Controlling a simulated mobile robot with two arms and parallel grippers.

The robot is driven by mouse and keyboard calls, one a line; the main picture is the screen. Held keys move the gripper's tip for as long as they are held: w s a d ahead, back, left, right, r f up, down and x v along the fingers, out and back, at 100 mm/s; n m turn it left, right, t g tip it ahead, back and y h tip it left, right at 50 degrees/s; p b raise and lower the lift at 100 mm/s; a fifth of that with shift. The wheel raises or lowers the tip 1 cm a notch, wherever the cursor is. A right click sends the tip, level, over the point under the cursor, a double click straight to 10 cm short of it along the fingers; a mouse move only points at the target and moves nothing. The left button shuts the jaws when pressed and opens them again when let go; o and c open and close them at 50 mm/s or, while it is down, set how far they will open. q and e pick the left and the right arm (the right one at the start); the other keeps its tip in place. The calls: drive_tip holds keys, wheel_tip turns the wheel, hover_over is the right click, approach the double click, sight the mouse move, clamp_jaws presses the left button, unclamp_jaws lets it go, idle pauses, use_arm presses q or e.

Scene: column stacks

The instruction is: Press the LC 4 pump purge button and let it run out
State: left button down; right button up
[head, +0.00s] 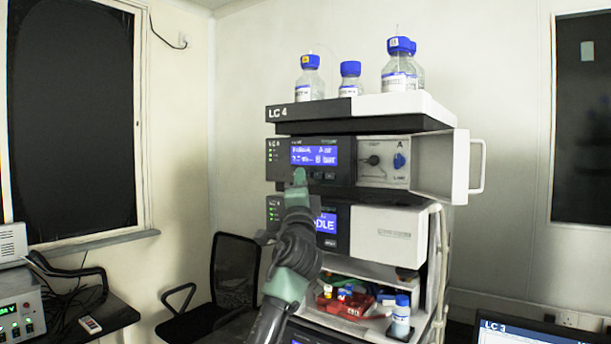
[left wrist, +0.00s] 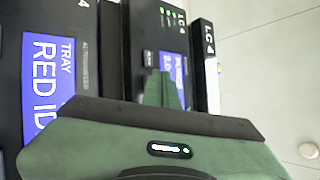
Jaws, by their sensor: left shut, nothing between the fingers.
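The LC 4 pump module (head: 280,150) is the upper unit of the stack, with a lit blue display (head: 314,156) whose small text I cannot read surely. Small dark buttons (head: 325,176) sit in a row under the display. My left gripper (head: 299,176) is shut and empty, its green tip over the panel at the lower left of the display. In the left wrist view its fingertips (left wrist: 162,88) overlap the pump panel and partly cover the display (left wrist: 172,72). The button under the tip is hidden, and I cannot tell whether the tip touches. My right gripper is not in view.
A panel door (head: 440,165) with a handle stands open at the pump's right, beside knobs (head: 399,161). Blue-capped bottles (head: 310,80) stand on top. Below are another unit (head: 390,232) and a shelf with a red tray (head: 345,304). A chair (head: 235,270) stands left.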

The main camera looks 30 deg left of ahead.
use_arm(q)
drive_tip(key=shift+s, duration=0.6)
drive_tip(key=shift+s, duration=0.1)
drive_tip(key=s, duration=0.1)
drive_tip(key=s+p, duration=0.1)
drive_tip(key=s, duration=0.2)
drive_tip(key=shift+s+a+p, duration=0.25)
drive_tip(key=shift+s+p, duration=0.15)
idle(0.4)
